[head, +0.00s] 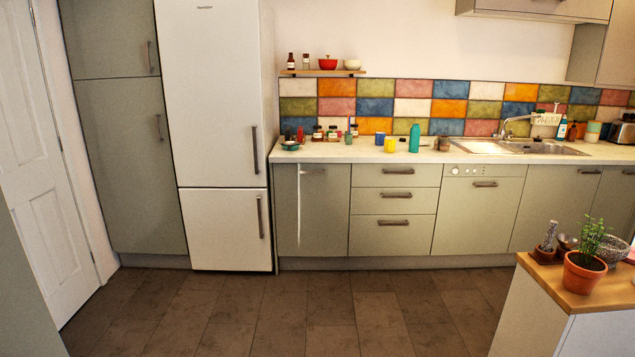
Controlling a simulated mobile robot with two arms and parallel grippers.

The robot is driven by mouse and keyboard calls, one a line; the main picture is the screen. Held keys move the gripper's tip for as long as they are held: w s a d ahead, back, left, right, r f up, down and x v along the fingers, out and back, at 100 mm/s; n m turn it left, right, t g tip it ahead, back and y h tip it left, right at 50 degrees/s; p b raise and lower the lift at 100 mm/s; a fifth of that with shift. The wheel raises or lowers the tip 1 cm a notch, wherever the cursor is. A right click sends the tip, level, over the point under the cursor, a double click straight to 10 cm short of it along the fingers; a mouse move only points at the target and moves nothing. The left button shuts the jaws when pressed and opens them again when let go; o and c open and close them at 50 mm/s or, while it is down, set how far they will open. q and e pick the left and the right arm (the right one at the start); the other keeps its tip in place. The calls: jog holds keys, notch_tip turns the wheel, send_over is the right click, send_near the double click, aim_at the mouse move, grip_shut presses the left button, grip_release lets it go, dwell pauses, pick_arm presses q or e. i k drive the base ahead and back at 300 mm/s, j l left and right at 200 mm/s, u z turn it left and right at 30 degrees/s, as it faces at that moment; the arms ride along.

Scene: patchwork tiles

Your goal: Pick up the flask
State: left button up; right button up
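The flask appears to be the tall teal bottle (414,138) standing upright on the pale countertop (345,153), against the tiled back wall. A yellow cup (390,145) stands just to its left, with a small gap. A blue cup (380,138) is further left. A dark, small container (444,144) stands to its right. Neither of my grippers shows in the head view, and nothing touches the flask.
The sink (515,147) lies right of the flask. Several small jars (332,132) stand at the counter's left. A wooden-topped island (570,299) with a potted plant (584,270) is at the lower right. The dark tiled floor (300,315) before the cabinets is clear.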

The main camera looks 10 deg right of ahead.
aim_at(415, 132)
jog(key=i+l+z, duration=0.4)
jog(key=i, duration=0.5)
jog(key=i+z, duration=0.4)
jog(key=i, duration=2.75)
